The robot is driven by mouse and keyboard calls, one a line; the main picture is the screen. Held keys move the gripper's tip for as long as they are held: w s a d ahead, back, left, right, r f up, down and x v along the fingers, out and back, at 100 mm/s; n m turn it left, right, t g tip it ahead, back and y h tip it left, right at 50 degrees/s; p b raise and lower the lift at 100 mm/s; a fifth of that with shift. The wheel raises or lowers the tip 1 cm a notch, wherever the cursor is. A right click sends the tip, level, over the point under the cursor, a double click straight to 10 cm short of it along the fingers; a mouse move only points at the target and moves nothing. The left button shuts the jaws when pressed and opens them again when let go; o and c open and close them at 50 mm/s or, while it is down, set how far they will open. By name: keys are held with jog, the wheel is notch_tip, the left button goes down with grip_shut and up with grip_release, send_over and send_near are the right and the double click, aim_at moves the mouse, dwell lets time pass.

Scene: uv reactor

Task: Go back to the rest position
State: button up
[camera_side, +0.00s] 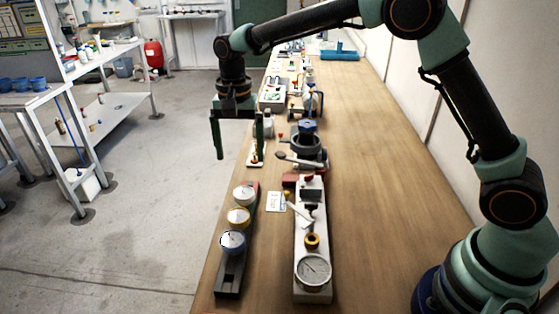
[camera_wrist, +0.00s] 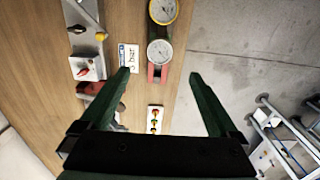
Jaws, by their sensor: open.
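My gripper (camera_side: 239,138) hangs from the arm with its fingers pointing down, above the left edge of the wooden table (camera_side: 385,180). Its two dark green fingers are spread apart and hold nothing. In the wrist view my gripper (camera_wrist: 160,82) is open, with one finger over the table and the other over the grey floor. It is apart from every object in view.
A black rack (camera_side: 230,275) with several round gauges stands near the table's left edge. To its right is a grey valve panel (camera_side: 312,240) with a large gauge. A "3 bar" card (camera_side: 276,202) lies between them. A red-based device (camera_side: 306,150) stands behind. Metal shelving (camera_side: 100,80) is at left.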

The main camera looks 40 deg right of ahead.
jog(key=shift+r, duration=0.45)
jog(key=s+d+r+n+t, duration=0.2)
jog(key=s+d+r, duration=0.3)
jog(key=r, duration=0.2)
jog(key=s+d+r+n+t, duration=0.1)
jog(key=s+d+n+t, duration=0.2)
jog(key=s+d+n, duration=0.4)
jog(key=s, duration=0.8)
jog(key=shift+s+d+t, duration=0.15)
jog(key=shift+d+t, duration=0.15)
jog(key=shift+d, duration=0.1)
jog(key=shift+r, duration=0.1)
